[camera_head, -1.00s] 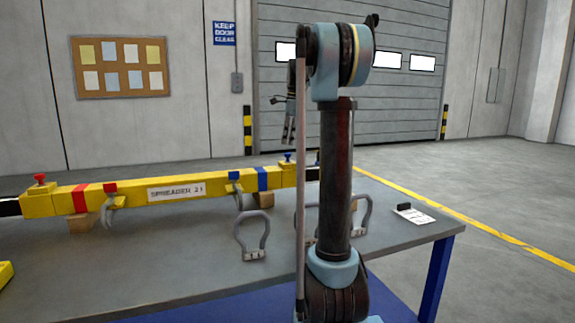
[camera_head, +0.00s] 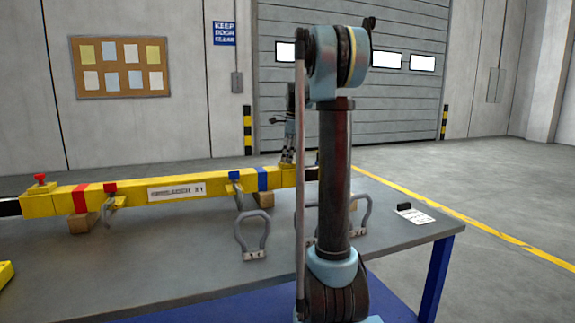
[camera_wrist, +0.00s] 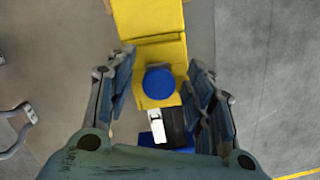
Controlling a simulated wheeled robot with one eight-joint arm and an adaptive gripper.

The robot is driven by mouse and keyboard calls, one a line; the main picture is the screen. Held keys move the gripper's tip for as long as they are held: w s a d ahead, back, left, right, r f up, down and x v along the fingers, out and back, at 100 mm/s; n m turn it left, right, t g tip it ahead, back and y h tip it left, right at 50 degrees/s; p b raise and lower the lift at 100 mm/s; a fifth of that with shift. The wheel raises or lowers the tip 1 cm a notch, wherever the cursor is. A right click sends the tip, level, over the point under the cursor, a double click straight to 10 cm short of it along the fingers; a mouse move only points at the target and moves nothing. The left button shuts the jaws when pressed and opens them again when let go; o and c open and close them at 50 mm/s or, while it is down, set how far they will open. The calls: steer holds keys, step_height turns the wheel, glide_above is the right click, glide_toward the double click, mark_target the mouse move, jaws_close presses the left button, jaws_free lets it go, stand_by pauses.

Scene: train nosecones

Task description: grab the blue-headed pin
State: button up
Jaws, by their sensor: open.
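The blue-headed pin (camera_wrist: 158,83) shows in the wrist view as a round blue head on the yellow spreader beam (camera_wrist: 150,18). My gripper (camera_wrist: 160,72) is open, with one finger on each side of the blue head and a gap visible on both sides. In the head view my gripper (camera_head: 287,157) points down at the right end of the beam (camera_head: 135,190) and hides this pin. Another blue head (camera_head: 235,175) sits on the beam's front side, left of the blue band.
Red heads (camera_head: 40,177) and (camera_head: 110,188) sit farther left on the beam. A grey shackle (camera_head: 252,235) stands on the table (camera_head: 180,270) in front of the beam.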

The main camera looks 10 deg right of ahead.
jaws_close()
